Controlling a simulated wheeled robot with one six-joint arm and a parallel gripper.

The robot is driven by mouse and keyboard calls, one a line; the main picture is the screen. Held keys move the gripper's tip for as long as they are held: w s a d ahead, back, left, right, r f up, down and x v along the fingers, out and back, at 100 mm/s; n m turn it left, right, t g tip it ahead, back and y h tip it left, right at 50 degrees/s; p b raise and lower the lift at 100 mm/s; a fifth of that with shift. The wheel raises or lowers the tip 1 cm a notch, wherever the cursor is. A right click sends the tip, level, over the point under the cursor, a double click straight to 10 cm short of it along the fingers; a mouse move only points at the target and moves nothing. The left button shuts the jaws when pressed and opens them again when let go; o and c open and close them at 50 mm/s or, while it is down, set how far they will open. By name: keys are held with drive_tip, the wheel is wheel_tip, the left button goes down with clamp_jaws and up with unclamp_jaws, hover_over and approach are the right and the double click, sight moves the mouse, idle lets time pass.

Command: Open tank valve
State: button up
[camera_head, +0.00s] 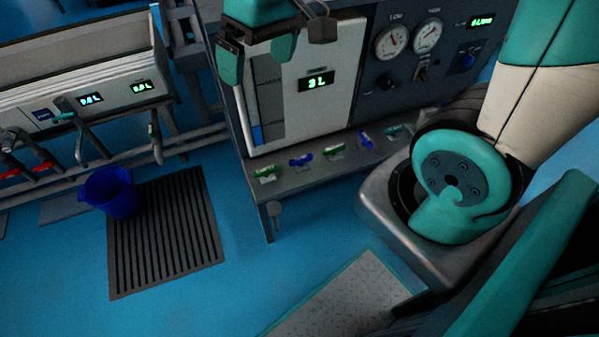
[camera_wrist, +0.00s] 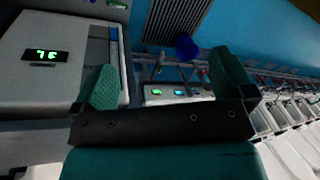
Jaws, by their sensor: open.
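The tank (camera_head: 325,80) is a white-fronted box with a "3 L" display and a level strip, blue at the bottom. Several small valves with green or blue handles sit in a row on the shelf below it, including a green valve (camera_head: 264,171) and a blue valve (camera_head: 301,160). I cannot tell which is the tank valve. My gripper (camera_head: 258,55) is open and empty, in front of the tank's upper part, above the valves and apart from them. In the wrist view my gripper (camera_wrist: 165,84) has its fingers spread, with the tank (camera_wrist: 85,75) at the left.
A dark panel (camera_head: 405,100) with two gauges and knobs adjoins the tank's right. At left, a blue bucket (camera_head: 110,192) stands by a grate (camera_head: 165,240) beneath a trough (camera_head: 85,65) with displays and taps. Blue floor (camera_head: 240,260) is free in front of the shelf (camera_head: 330,165).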

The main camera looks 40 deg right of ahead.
drive_tip(key=w+d+f+m+b, duration=0.1)
drive_tip(key=w+d+f+b, duration=0.15)
drive_tip(key=f, duration=0.35)
drive_tip(key=w+d+f+m+h+b, duration=0.1)
drive_tip(key=w+d+f+b, duration=0.1)
drive_tip(key=d+f+b, duration=0.3)
drive_tip(key=w+d+f+m+b, duration=0.1)
drive_tip(key=w+f+b, duration=0.2)
drive_tip(key=f, duration=0.4)
drive_tip(key=m+h+b, duration=0.2)
drive_tip(key=m+b, duration=0.1)
drive_tip(key=b, duration=0.5)
hover_over(301, 158)
wheel_tip(301, 158, down, 14)
drive_tip(key=r, duration=0.1)
drive_tip(key=shift+g, duration=0.3)
wheel_tip(301, 158, down, 17)
drive_tip(key=b, duration=0.7)
drive_tip(key=shift+f, duration=0.1)
drive_tip(key=c, duration=0.6)
drive_tip(key=shift+c, duration=0.2)
